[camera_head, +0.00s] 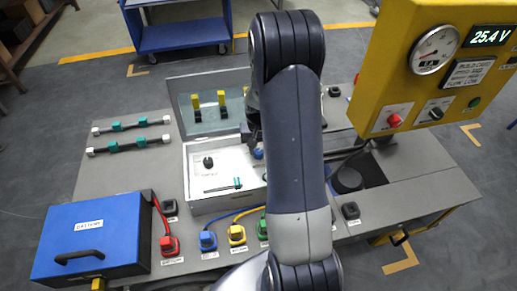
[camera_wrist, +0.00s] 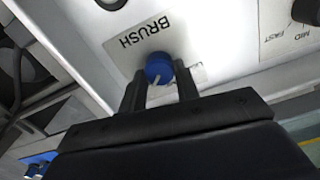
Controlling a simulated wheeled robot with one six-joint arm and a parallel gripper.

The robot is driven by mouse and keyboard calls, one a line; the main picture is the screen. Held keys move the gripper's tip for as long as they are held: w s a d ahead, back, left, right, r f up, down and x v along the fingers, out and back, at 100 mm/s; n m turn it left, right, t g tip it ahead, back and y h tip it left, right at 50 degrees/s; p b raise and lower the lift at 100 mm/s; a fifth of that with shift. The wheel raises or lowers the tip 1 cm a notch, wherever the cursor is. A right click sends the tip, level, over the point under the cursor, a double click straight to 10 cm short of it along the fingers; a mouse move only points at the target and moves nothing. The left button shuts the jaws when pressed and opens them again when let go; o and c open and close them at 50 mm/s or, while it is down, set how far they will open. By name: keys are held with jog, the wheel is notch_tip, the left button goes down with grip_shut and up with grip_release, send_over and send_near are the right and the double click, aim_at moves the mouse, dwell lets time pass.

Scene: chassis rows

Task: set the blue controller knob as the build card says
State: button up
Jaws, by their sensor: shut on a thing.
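The blue controller knob (camera_wrist: 158,68) sits on a white panel in the wrist view, beside a label reading BRUSH (camera_wrist: 146,31). A short white pointer mark shows on its lower side. My gripper (camera_wrist: 159,84) is shut on the knob, one finger on each side; its right finger covers part of the label. In the head view, the knob (camera_head: 258,154) is a small blue spot on the white controller box (camera_head: 190,177), partly behind my arm. The build card (camera_head: 467,73) is on the yellow panel; its small text is too blurred to read surely.
A black knob (camera_wrist: 306,11) marked MID and FAST is on the same panel. The yellow panel (camera_head: 388,75) carries a dial and a 25.4 V display. A blue battery box (camera_head: 90,240) and coloured connectors (camera_head: 208,241) stand at the bench's front. An open lid (camera_head: 183,101) rises behind.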

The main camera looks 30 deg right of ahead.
aim_at(259, 151)
jog(key=shift+m, duration=0.3)
jog(key=o, duration=1)
notch_tip(259, 151, up, 11)
jog(key=shift+f, duration=0.1)
jog(key=shift+f, duration=0.1)
dwell(0.3)
notch_tip(259, 151, down, 11)
jog(key=shift+r, duration=0.2)
